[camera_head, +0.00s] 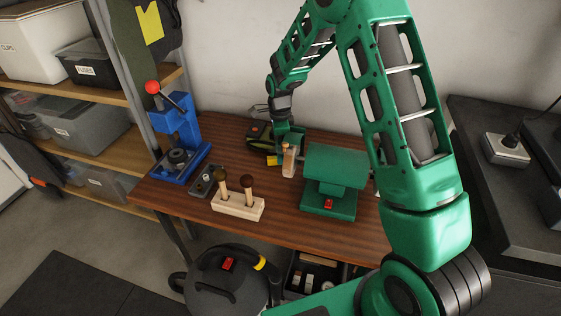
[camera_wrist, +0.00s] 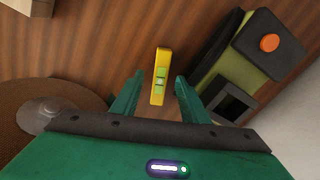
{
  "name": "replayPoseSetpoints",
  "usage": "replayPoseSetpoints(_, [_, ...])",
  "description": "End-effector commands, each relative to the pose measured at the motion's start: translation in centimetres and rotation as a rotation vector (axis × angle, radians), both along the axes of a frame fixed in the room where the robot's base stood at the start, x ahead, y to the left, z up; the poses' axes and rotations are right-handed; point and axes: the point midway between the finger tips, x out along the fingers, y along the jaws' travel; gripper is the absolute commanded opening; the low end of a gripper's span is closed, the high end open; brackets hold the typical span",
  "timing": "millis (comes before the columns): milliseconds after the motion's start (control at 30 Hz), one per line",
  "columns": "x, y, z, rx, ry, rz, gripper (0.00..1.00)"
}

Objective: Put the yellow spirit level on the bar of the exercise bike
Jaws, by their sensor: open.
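The yellow spirit level (camera_wrist: 160,83), with a green vial, lies on the wooden bench in the wrist view. My gripper (camera_wrist: 159,77) is open, with one finger on each side of the level and a visible gap to both. In the head view my gripper (camera_head: 287,137) reaches down at the back of the bench. A small yellow patch (camera_head: 271,160) beside it looks like the level, mostly hidden. I cannot make out an exercise bike or its bar in either view.
A green machine (camera_head: 335,180) stands close right of my gripper on the bench (camera_head: 190,203). A blue press (camera_head: 178,135) and a wooden block with handles (camera_head: 238,206) are left. In the wrist view, a black and olive device with an orange button (camera_wrist: 269,43) lies close right of the level.

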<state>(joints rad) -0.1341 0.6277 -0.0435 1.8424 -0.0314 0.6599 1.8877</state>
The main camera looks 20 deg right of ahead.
Motion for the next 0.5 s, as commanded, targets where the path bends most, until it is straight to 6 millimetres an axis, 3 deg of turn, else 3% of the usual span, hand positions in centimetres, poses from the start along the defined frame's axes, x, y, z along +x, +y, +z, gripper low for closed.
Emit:
replayPoseSetpoints(100, [-0.03,-0.03,-1.27,-0.001,0.001,0.000,0.41])
replayPoseSetpoints(333, [0.01,0.03,-1.41,0.000,-0.001,0.001,0.41])
replayPoseSetpoints(500, [0.01,0.07,-1.39,0.000,-0.001,0.001,0.00])
